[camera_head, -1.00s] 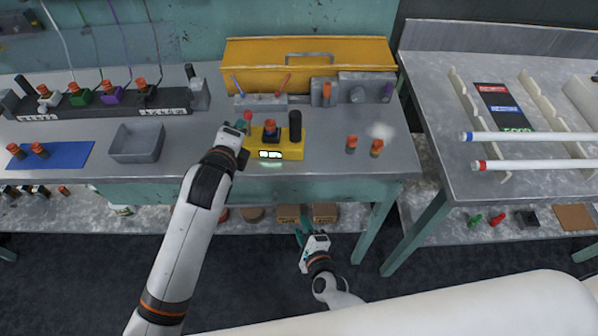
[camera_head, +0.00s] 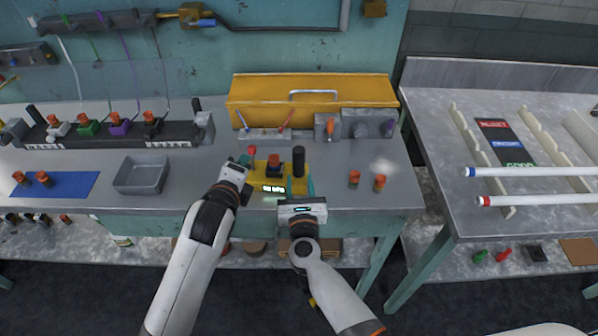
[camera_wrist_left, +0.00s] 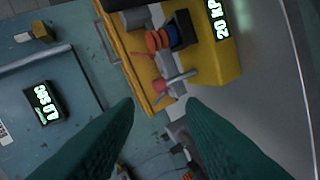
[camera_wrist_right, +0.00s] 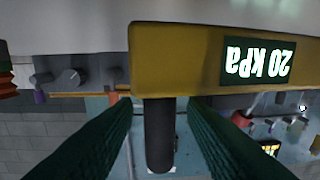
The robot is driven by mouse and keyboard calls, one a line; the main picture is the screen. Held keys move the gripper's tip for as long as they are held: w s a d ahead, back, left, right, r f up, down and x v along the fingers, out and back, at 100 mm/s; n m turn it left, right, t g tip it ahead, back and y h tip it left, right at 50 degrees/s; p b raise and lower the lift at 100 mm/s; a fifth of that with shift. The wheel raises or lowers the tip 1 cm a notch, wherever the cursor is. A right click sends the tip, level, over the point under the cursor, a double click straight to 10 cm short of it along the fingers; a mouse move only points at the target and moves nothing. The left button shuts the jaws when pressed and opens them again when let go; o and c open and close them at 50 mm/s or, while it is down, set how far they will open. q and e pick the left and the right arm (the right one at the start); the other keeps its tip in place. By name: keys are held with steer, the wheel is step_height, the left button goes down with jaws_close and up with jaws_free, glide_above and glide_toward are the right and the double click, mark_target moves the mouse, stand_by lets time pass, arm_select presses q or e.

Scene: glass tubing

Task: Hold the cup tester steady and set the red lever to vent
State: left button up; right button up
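The yellow cup tester (camera_head: 266,170) stands near the bench's front edge. Its display (camera_wrist_right: 258,62) reads 20 kPa. An orange cup (camera_head: 274,159) sits in its middle and a black post (camera_head: 299,160) rises at its right end. The red lever (camera_head: 252,151) is at its left end; it also shows in the left wrist view (camera_wrist_left: 174,82). My left gripper (camera_wrist_left: 160,102) is open, with the lever just beyond and between its fingertips. My right gripper (camera_wrist_right: 160,102) is open in front of the tester; its fingers flank the black post with gaps visible on both sides.
A grey tray (camera_head: 142,174) and a blue mat (camera_head: 57,185) with orange cups lie to the left. Two orange-topped cups (camera_head: 367,180) stand right of the tester. A yellow toolbox (camera_head: 312,98) is behind. A second table (camera_head: 440,190) with glass tubes is at the right.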

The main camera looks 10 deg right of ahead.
mark_target(299, 175)
steer(key=w, duration=0.4)
steer(key=shift+w+d, duration=0.25)
steer(key=shift+w, duration=0.15)
